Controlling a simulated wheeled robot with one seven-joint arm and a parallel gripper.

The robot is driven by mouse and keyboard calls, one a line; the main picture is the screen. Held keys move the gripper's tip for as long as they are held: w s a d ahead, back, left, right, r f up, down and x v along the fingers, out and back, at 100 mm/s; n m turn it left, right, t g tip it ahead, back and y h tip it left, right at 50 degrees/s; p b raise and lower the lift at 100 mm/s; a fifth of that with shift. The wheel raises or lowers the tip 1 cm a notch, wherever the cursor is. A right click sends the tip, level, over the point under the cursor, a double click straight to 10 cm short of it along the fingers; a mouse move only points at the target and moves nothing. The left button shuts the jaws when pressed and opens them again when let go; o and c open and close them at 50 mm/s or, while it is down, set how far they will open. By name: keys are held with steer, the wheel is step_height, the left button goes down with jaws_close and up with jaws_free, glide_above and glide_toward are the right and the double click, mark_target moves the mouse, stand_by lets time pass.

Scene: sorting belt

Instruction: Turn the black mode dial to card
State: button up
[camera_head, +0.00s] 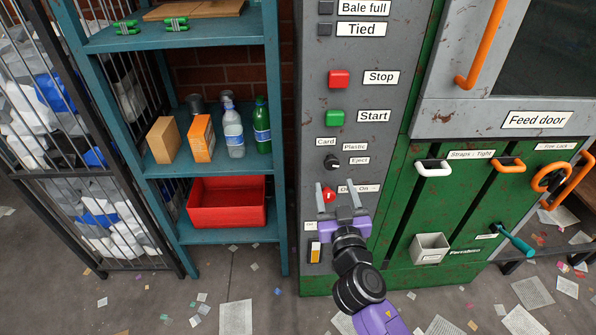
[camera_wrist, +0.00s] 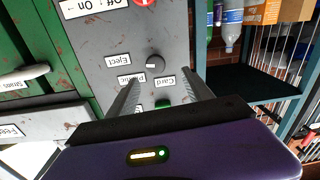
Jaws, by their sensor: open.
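The black mode dial (camera_head: 331,161) is a small round knob on the grey control panel (camera_head: 313,100). Labels Card (camera_head: 326,142), Plastic (camera_head: 355,147) and Eject (camera_head: 359,160) stand around it; which one it points at is too small to tell. The dial also shows in the wrist view (camera_wrist: 154,61), where the picture is turned over, just beyond the fingertips. My gripper (camera_head: 337,187) is open and empty in front of the panel, appearing just below the dial in the head view. In the wrist view my gripper (camera_wrist: 162,78) has its fingers spread with nothing between them.
A red switch (camera_head: 328,195) with an Off/On label sits below the dial, partly behind my fingers. Red Stop (camera_head: 339,78) and green Start (camera_head: 336,117) buttons are above. A teal shelf (camera_head: 215,165) stands left; orange and white strap handles are right.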

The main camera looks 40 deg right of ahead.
mark_target(332, 167)
steer(key=shift+m, duration=0.7)
steer(key=p+x, duration=0.1)
steer(key=x, duration=0.3)
steer(key=p+x, duration=0.1)
steer(key=x, duration=0.2)
steer(key=shift+w+d+f, duration=0.1)
steer(key=shift+d, duration=0.45)
jaws_close()
